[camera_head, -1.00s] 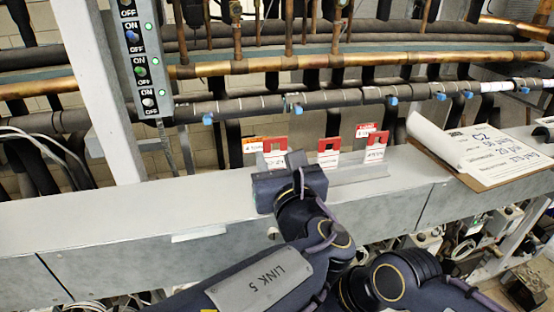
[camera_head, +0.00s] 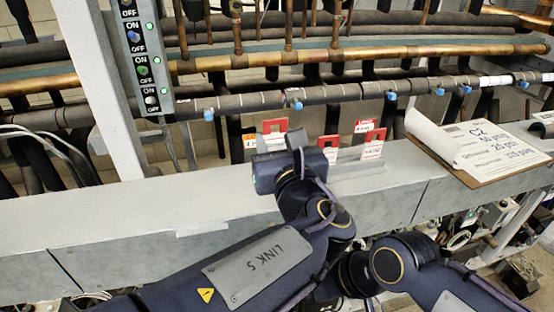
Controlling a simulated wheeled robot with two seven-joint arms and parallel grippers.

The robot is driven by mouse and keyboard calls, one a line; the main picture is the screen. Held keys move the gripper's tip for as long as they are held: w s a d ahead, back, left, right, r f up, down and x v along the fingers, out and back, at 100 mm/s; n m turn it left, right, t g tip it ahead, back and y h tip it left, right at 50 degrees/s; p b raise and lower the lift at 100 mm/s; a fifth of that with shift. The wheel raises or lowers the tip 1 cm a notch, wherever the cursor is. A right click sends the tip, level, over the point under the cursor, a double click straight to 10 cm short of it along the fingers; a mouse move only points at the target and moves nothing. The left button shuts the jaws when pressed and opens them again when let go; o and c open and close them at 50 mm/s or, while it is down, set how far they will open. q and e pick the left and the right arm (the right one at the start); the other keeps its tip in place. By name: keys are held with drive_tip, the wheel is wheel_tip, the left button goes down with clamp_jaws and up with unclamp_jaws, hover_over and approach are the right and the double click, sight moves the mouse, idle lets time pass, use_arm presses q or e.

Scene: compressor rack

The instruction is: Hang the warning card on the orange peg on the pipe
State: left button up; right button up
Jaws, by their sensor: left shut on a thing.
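My left gripper (camera_head: 288,160) is shut on a card with a red top (camera_head: 274,130), just above the grey beam. The card stands up behind the gripper, its lower part hidden by the jaws. Two more red-and-white cards, a middle one (camera_head: 328,147) partly covered by the gripper and a right one (camera_head: 374,143), stand in a holder (camera_head: 360,168). A dark pipe (camera_head: 340,94) runs above them with several pegs. The pegs I see have blue ends, such as the one above the gripper (camera_head: 297,105); I cannot make out an orange one. My right gripper is out of view.
A clipboard (camera_head: 475,150) lies at the right on the beam. A switch panel (camera_head: 143,60) stands at the upper left. The beam's left part (camera_head: 120,210) is clear.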

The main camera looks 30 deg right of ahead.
use_arm(q)
drive_tip(key=shift+s+a+r+p, duration=0.25)
drive_tip(key=shift+s+r, duration=0.25)
drive_tip(key=shift+s, duration=0.3)
drive_tip(key=shift+s+a+r+p, duration=0.15)
drive_tip(key=shift+s+r+p, duration=0.3)
drive_tip(key=shift+s, duration=0.4)
drive_tip(key=shift+s+a+r+p, duration=0.25)
drive_tip(key=shift+s+r, duration=0.3)
drive_tip(key=shift+s, duration=0.25)
